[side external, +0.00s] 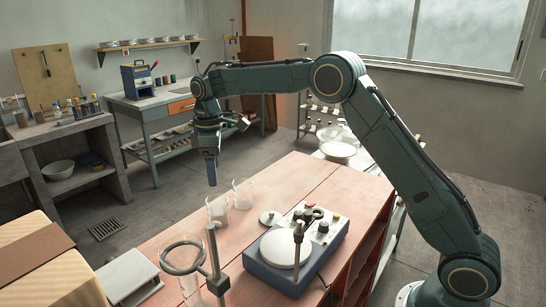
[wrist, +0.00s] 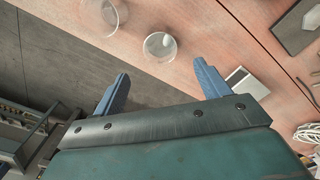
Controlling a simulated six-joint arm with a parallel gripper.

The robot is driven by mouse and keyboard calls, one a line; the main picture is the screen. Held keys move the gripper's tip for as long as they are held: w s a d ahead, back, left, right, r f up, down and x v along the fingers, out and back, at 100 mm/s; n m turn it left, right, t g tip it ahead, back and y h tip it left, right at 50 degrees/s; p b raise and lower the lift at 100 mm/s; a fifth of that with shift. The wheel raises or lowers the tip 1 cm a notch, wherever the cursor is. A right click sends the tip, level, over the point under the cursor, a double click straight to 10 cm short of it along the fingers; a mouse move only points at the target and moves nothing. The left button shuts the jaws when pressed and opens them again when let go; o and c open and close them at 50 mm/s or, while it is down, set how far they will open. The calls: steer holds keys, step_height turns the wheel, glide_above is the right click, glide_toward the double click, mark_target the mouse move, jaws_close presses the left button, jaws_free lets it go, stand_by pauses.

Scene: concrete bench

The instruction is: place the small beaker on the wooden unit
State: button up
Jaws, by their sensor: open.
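Two clear glass beakers stand upright near the left edge of the reddish wooden unit (side external: 295,180). One beaker (side external: 217,209) is nearer the side camera, and the other, slightly smaller-looking beaker (side external: 243,194) is just behind it to the right. The wrist view also shows two beakers, the smaller-looking one (wrist: 160,46) close ahead of my fingers and a wider one (wrist: 105,15) at the top edge. I cannot match them surely between views. My gripper (side external: 211,183) points down above the unit's left edge, above and apart from the beakers. Its fingers (wrist: 163,82) are open and empty.
A ring stand (side external: 214,262) with a tall glass vessel stands in the foreground. A blue apparatus with a white round plate (side external: 287,248) and a small lid-like disc (side external: 270,218) are to its right. Bare wood lies behind the beakers. Floor shows beyond the left edge.

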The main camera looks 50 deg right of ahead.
stand_by(0.3)
steer(key=s+d+r+m+t, duration=0.1)
steer(key=s+r+m, duration=0.1)
steer(key=s+r, duration=0.55)
steer(key=s+r+m+t, duration=0.2)
steer(key=s+r, duration=0.3)
steer(key=s, duration=0.6)
steer(key=s+f+m+t, duration=0.1)
steer(key=s+f+m, duration=0.1)
steer(key=s, duration=0.8)
steer(key=s+d+f+m+t, duration=0.1)
steer(key=s+f+m, duration=0.1)
steer(key=s, duration=0.8)
steer(key=shift+s+f+m+t, duration=0.3)
steer(key=shift+s+f+m, duration=0.05)
steer(key=shift+m, duration=0.15)
